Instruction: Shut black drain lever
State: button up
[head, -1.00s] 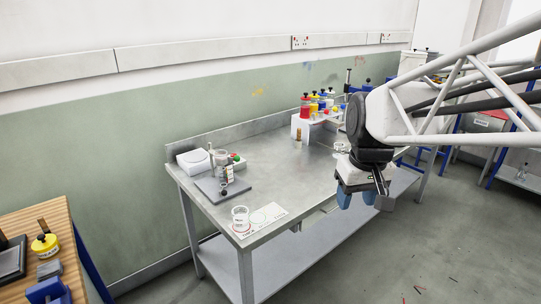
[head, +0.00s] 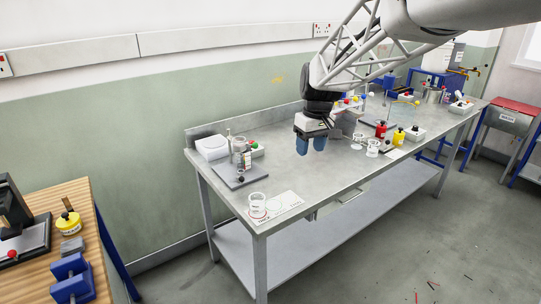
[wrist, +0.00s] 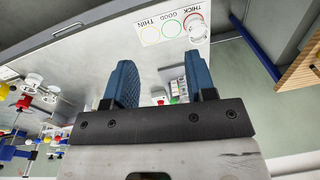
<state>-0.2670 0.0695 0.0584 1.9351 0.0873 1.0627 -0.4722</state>
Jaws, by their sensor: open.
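My gripper (head: 311,145) hangs above the steel bench in the head view, blue fingers apart and pointing down, with nothing visible between them. Its two fingers also show in the wrist view (wrist: 160,88). To its left stands a small cup stand (head: 238,156) with a clear vessel, on a dark grey plate (head: 228,181). A small black knob (head: 241,179) shows low at its front; I cannot tell whether this is the black drain lever, or how the lever is set. The gripper is apart from the stand. In the wrist view the fingers partly hide the objects beyond.
A clear cup (head: 257,204) stands on the THIN/GOOD/THICK card (head: 285,205) at the near corner. A white scale (head: 212,147) sits at the back left. Red (head: 381,130) and yellow (head: 398,137) bottles stand to the right. The bench's front middle is clear.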

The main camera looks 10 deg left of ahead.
jog(key=w+a+f+n+g, duration=0.1)
jog(key=w+a+f, duration=0.2)
jog(key=w+a, duration=0.25)
jog(key=w+a+f+n, duration=0.2)
jog(key=w+a+f, duration=0.1)
jog(key=w+a, duration=0.25)
jog(key=n+g, duration=0.1)
jog(key=n, duration=0.2)
send_near(240, 178)
jog(key=shift+w+d+f, duration=0.1)
jog(key=shift+w+f, duration=0.05)
jog(key=shift+f, duration=0.3)
jog(key=shift+w+d+f, duration=0.1)
jog(key=shift+w+f, duration=0.05)
jog(key=shift+f, duration=0.25)
jog(key=shift+f, duration=0.15)
jog(key=shift+s+a+f, duration=0.1)
jog(key=shift+s+f, duration=0.15)
jog(key=shift+f, duration=0.95)
jog(key=shift+s+a+f, duration=0.1)
jog(key=shift+s+f, duration=0.15)
jog(key=shift+f, duration=1)
jog(key=shift+s+a+f, duration=0.1)
jog(key=shift+s+f, duration=0.1)
jog(key=shift+f, duration=1)
jog(key=shift+c, duration=0.2)
jog(key=c, duration=0.9)
jog(key=shift+o, duration=0.2)
